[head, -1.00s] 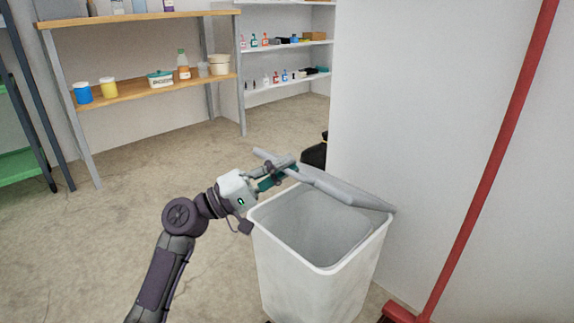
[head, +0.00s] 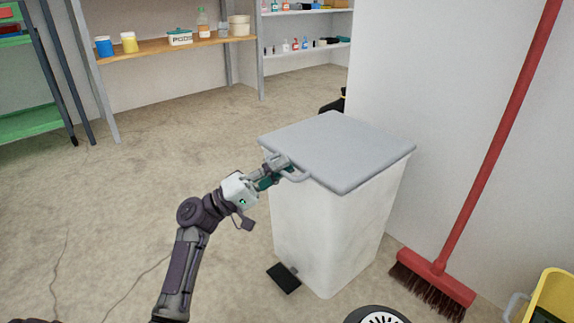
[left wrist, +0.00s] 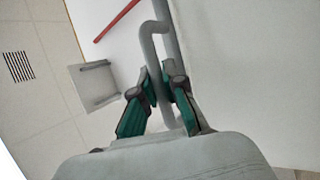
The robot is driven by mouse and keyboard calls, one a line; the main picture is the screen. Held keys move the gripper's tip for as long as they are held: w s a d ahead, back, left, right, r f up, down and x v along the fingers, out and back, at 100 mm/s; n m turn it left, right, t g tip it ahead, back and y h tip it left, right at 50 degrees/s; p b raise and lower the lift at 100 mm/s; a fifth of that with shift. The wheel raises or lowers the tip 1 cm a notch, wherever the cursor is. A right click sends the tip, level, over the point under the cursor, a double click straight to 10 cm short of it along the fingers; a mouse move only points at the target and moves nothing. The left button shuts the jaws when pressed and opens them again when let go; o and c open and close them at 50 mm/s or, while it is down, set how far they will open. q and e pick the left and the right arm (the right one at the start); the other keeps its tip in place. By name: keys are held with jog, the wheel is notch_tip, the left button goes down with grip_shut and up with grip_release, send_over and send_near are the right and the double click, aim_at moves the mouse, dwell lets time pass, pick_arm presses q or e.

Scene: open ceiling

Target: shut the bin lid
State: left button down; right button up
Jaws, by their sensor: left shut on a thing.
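The white bin (head: 325,225) stands by the wall, right of centre in the head view. Its grey lid (head: 338,148) lies flat across the top and hides the inside. A grey bar handle (head: 297,176) sticks out from the lid's near left edge. My left gripper (head: 283,170) is shut on this handle. In the left wrist view, the green-padded fingers of the left gripper (left wrist: 160,92) close around the grey handle (left wrist: 147,42). My right gripper is not in view.
A red broom (head: 437,265) leans on the wall at the right. A dark pedal (head: 284,278) sits at the bin's foot. A yellow bucket (head: 553,297) is at the lower right. Shelves (head: 180,47) stand at the back. The floor left of the bin is clear.

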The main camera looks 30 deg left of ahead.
pick_arm(q)
jog(key=shift+f, duration=0.4)
jog(key=c, duration=1.5)
grip_release()
jog(key=shift+f, duration=0.1)
jog(key=shift+s+a, duration=0.1)
jog(key=v, duration=1.1)
jog(key=shift+s+a+f, duration=0.15)
jog(key=shift+s+a, duration=0.05)
jog(key=shift+a, duration=0.05)
